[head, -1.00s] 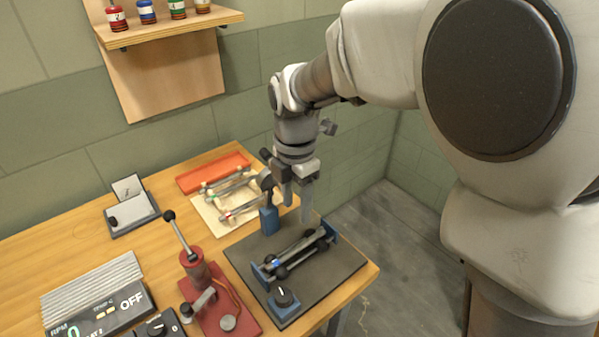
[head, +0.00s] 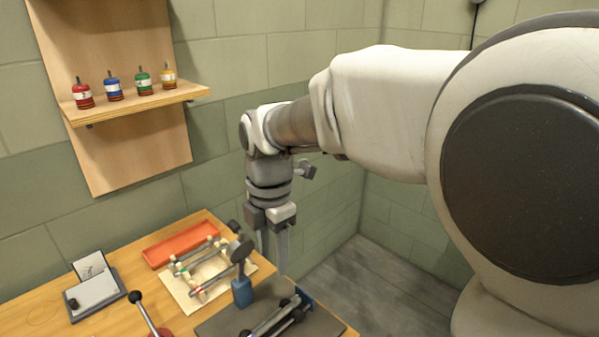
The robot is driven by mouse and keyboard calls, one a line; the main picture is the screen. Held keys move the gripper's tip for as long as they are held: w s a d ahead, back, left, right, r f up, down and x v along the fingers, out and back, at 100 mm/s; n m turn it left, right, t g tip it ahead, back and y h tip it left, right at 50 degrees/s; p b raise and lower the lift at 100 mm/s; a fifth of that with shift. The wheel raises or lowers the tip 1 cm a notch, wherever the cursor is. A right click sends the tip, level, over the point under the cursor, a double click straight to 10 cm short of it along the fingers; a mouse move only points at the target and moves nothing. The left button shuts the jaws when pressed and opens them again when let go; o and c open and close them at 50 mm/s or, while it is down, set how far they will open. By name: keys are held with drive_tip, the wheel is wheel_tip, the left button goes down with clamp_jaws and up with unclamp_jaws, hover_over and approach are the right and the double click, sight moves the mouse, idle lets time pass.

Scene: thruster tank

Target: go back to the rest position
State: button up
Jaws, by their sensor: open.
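My gripper (head: 273,250) hangs at the end of my arm with its fingers pointing down. Its two fingers stand apart and nothing shows between them.
A blue-based post (head: 242,291) stands near the fingers. A pale board with rods (head: 176,287) and a red tray (head: 181,245) lie behind. Coloured canisters (head: 113,91) stand on a wall shelf (head: 140,104). Free floor (head: 375,285) lies right of the table.

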drive_tip(key=s+d+r+m+t, duration=0.1)
drive_tip(key=s+d+r+m, duration=0.15)
drive_tip(key=d+m, duration=0.4)
drive_tip(key=s+d+r+m+t, duration=0.1)
drive_tip(key=s+d+r+m, duration=0.15)
drive_tip(key=d+m, duration=0.4)
drive_tip(key=s+d+m+t, duration=0.3)
drive_tip(key=s+d+m, duration=0.5)
drive_tip(key=m, duration=0.5)
drive_tip(key=shift+s+d+m, duration=0.3)
drive_tip(key=shift+s+d, duration=0.05)
drive_tip(key=shift+d, duration=0.3)
drive_tip(key=shift+f, duration=0.1)
drive_tip(key=shift+c, duration=0.3)
